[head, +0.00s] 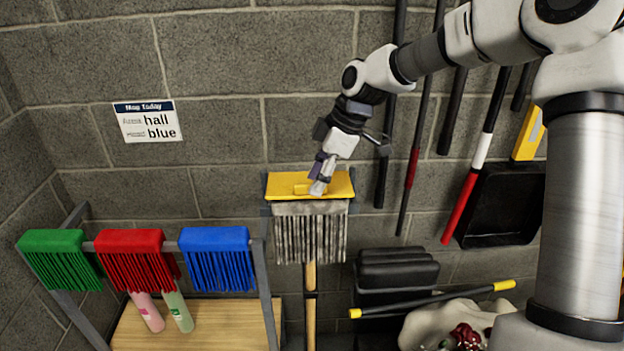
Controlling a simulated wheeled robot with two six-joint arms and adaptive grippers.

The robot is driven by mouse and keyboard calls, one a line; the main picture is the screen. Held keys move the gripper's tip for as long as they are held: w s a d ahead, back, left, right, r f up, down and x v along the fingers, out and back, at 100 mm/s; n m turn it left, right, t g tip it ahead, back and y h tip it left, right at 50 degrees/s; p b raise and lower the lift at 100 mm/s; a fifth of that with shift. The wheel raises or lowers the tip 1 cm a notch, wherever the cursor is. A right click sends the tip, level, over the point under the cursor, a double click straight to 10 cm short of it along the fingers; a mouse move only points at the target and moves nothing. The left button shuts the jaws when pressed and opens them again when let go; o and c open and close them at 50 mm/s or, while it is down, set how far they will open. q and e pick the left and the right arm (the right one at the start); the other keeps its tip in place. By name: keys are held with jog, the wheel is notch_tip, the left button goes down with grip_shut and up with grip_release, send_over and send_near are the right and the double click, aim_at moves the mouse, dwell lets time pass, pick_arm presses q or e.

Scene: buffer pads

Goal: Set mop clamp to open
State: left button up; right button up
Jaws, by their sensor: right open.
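A mop stands head-up against the block wall, with grey strings (310,238) hanging from a yellow clamp (285,183) and a wooden handle (311,300) below. A small raised yellow piece shows on the middle of the clamp. My right gripper (318,186) points down at the clamp, its fingertips at or just above this piece. The gripper is open, and its fingers hide part of the clamp. I cannot tell whether they touch it, or how the clamp is set. My left gripper is not in view.
Green (55,240), red (130,242) and blue (214,240) mop heads hang on a rack (265,300) at left. Two bottles (148,312) stand under it. Black pads (398,270) and a yellow-ended bar (430,300) are at right. A sign (147,121) reads "Mop Today", "hall", "blue".

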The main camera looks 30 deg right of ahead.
aim_at(311, 183)
jog(key=f, duration=0.1)
jog(key=w, duration=0.1)
jog(key=f, duration=0.1)
jog(key=shift+w+a+f, duration=0.25)
jog(key=shift+f, duration=0.05)
jog(key=shift+w+f, duration=0.1)
jog(key=shift+w, duration=0.1)
jog(key=shift+s+r, duration=0.25)
jog(key=shift+s, duration=0.2)
grip_shut()
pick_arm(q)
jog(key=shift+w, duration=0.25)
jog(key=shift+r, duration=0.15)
pick_arm(e)
jog(key=shift+w, duration=0.1)
pick_arm(q)
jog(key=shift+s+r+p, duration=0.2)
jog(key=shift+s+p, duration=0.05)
jog(key=shift+p, duration=0.05)
pick_arm(e)
jog(key=shift+r, duration=0.15)
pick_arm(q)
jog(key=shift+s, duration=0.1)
pick_arm(e)
jog(key=shift+w+r, duration=0.1)
